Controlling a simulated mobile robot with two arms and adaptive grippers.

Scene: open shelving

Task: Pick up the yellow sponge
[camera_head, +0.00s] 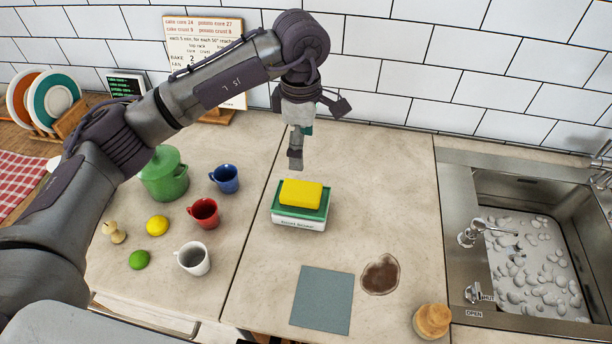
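The yellow sponge (301,193) lies flat on top of a green and white box-like holder (299,222) in the middle of the counter. My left arm comes in from the left and reaches over the counter. Its gripper (296,160) points down above and just behind the sponge, apart from it. One finger hangs low and the other parts are partly hidden, so its opening is not clear. Nothing is seen held in it. My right gripper is not in view.
A green pot (165,176), blue cup (225,178), red cup (204,212), white cup (194,258), lemon (157,225) and lime (139,260) stand left of the sponge. A blue-grey cloth (322,299) and brown spill (381,275) lie in front. A sink (460,210) is at right.

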